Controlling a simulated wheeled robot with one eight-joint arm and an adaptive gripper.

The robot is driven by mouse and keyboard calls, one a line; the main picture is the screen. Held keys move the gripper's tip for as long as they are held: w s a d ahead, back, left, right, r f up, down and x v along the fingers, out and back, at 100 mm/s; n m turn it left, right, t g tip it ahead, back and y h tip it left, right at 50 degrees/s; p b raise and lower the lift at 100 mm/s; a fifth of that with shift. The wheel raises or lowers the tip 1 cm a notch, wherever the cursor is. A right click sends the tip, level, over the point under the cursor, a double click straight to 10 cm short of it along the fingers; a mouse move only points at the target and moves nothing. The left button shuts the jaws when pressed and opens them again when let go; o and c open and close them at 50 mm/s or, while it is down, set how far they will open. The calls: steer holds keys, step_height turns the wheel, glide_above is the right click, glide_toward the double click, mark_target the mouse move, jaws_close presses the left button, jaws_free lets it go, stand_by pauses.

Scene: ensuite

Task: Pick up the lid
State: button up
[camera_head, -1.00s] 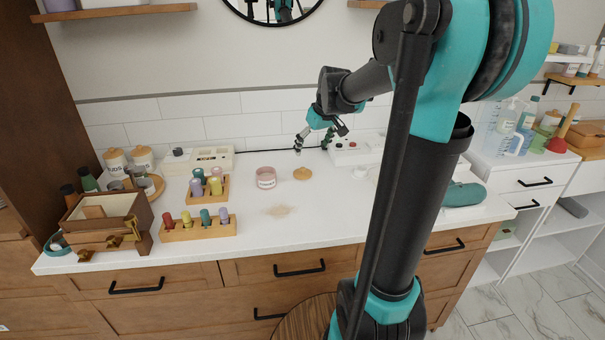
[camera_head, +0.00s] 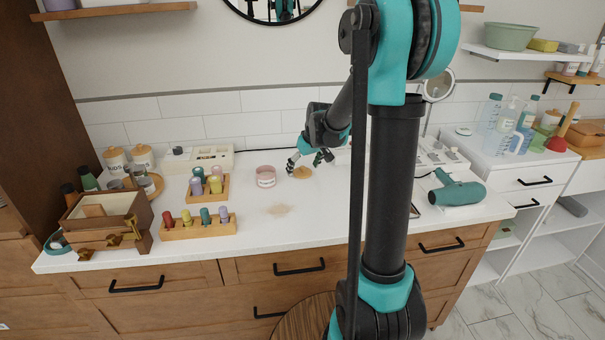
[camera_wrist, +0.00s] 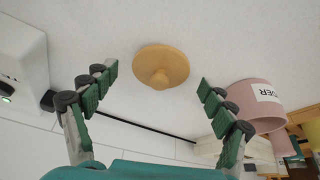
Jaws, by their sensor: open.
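The lid (camera_head: 300,172) is a round, tan wooden disc with a small knob on top. It lies flat on the white counter, just right of the pink labelled jar (camera_head: 266,177). In the wrist view the lid (camera_wrist: 161,66) sits ahead of and between my open fingers, with its knob facing the camera. My gripper (camera_head: 309,160) is open and empty, low over the counter at the lid. The fingers (camera_wrist: 155,80) show on both sides in the wrist view and do not appear to touch it. The jar also shows right of my right finger (camera_wrist: 258,98).
Wooden racks with several coloured bottles (camera_head: 199,226) stand left of the jar. A wooden box (camera_head: 100,225) is at the far left. A teal hair dryer (camera_head: 458,192) lies at the right. A white outlet box (camera_wrist: 22,68) is near my left finger.

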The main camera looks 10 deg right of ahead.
steer(key=shift+f, duration=0.1)
steer(key=c, duration=1.1)
